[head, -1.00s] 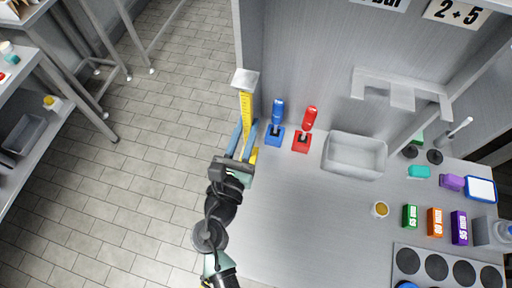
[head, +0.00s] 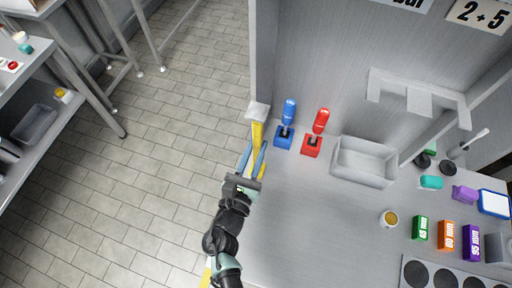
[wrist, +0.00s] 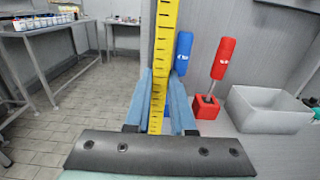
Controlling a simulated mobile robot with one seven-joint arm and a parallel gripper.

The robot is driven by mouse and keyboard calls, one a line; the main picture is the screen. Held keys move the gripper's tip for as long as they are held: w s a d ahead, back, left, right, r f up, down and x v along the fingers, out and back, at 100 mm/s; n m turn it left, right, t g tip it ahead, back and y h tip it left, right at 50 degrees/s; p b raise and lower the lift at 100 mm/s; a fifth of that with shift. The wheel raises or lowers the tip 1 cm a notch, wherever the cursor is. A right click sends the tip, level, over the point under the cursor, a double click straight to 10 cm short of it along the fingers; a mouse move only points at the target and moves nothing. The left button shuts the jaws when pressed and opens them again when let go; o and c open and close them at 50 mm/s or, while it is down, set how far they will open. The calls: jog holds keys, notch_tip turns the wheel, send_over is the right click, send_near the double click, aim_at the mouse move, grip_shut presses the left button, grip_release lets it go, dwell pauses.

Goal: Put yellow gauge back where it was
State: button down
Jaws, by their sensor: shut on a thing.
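The yellow gauge (head: 257,133) is a long yellow strip with black marks and a pale square plate at its top end in the head view. My gripper (head: 254,158) is shut on it, its blue fingers on either side. In the wrist view the gauge (wrist: 165,40) stands upright between the fingers (wrist: 161,105), its top out of frame. It is beside the left end of the grey wall, near the counter's left edge. I cannot tell whether its lower end touches anything.
A grey bin (head: 362,160) is further right. The counter (head: 315,220) in front is clear. Tiled floor (head: 150,180) lies left.

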jog(key=shift+f, duration=0.15)
jog(key=c, duration=0.8)
grip_release()
jog(key=shift+o, duration=0.2)
jog(key=shift+s, duration=0.2)
jog(key=b+v, duration=0.2)
jog(key=v, duration=0.9)
jog(key=shift+s+r, duration=0.25)
jog(key=shift+s, duration=0.05)
jog(key=shift+s+a+f, duration=0.1)
jog(key=shift+a, duration=0.05)
